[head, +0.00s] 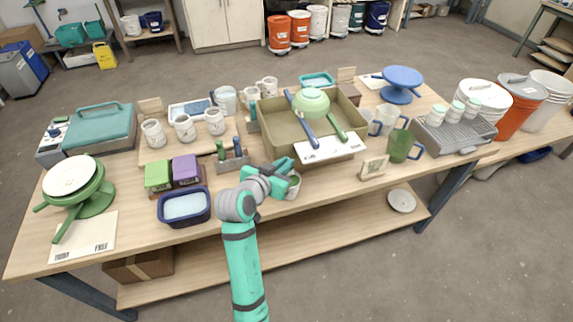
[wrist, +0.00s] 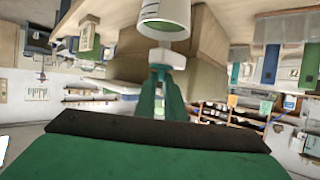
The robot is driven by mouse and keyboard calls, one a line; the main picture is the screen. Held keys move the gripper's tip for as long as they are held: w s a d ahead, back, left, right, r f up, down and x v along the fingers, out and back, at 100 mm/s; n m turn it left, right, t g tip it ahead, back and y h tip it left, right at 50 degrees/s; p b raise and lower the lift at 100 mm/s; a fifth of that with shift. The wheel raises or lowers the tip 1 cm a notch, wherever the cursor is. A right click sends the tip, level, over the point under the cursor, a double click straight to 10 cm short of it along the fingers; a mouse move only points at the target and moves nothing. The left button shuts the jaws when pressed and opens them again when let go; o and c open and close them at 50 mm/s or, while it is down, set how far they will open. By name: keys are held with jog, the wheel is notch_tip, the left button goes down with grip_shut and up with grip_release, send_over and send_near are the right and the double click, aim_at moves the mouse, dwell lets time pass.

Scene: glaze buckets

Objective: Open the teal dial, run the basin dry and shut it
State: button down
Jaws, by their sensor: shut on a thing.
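The olive basin (head: 265,118) stands in the middle of the table; whether liquid is in it is hard to tell. My gripper (head: 284,168) is at the basin's front side, low over the table's front edge. In the wrist view its green fingers (wrist: 165,75) are closed on a small pale teal piece (wrist: 163,57), which looks like the dial. In the head view my gripper hides the dial. A white cup-like vessel (wrist: 165,17) is just beyond the fingertips; it looks like the white and green pot (head: 293,187) beside my gripper.
A green sieve (head: 311,102) and a white card (head: 330,149) are at the basin. A tool holder (head: 233,160) and navy tub (head: 184,206) stand left of my gripper. A green mug (head: 400,147) and small sign (head: 374,167) are to the right.

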jog(key=m+g+h, duration=0.2)
jog(key=m, duration=0.1)
jog(key=m+g+h, duration=0.1)
jog(key=h, duration=0.1)
jog(key=shift+w+a+m, duration=0.3)
jog(key=shift+w+a, duration=0.05)
jog(key=m+g+h, duration=0.1)
jog(key=m+g, duration=0.1)
jog(key=m+g+h, duration=0.1)
jog(key=m+g, duration=0.1)
jog(key=shift+w+a+g+h, duration=0.1)
jog(key=shift+w+g+h, duration=0.1)
jog(key=shift+g+h, duration=0.15)
jog(key=shift+m+g, duration=0.25)
jog(key=shift+m, duration=0.05)
jog(key=shift+f, duration=0.1)
jog(key=c, duration=1.8)
grip_release()
jog(key=shift+c, duration=0.2)
jog(key=v, duration=1)
jog(key=shift+a, duration=0.3)
